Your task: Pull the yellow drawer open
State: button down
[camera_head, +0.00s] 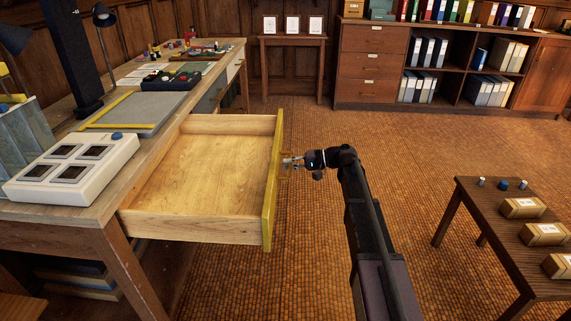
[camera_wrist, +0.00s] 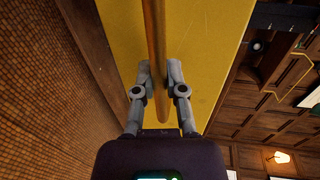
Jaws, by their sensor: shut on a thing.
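The yellow drawer (camera_head: 272,190) stands pulled well out from the wooden desk. Its inside is bare light wood and looks empty. Its yellow front also shows in the wrist view (camera_wrist: 210,50), with a long wooden bar handle (camera_wrist: 155,40) running along it. My gripper (camera_head: 290,161) is at the outer side of the drawer front. In the wrist view my gripper (camera_wrist: 158,72) has its two fingers on either side of the bar, shut on the handle. The handle is mostly hidden in the head view.
The desk (camera_head: 125,215) carries a white box (camera_head: 75,168) with dark panels, a grey board (camera_head: 135,112) and small items. A low table (camera_head: 480,215) with small boxes stands at the right. The tiled floor between is clear.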

jog(key=shift+w+a+r, duration=0.1)
jog(key=shift+w, duration=0.15)
jog(key=c, duration=0.7)
grip_release()
jog(key=shift+s+a, duration=0.1)
jog(key=shift+s, duration=0.1)
jog(key=shift+s, duration=0.2)
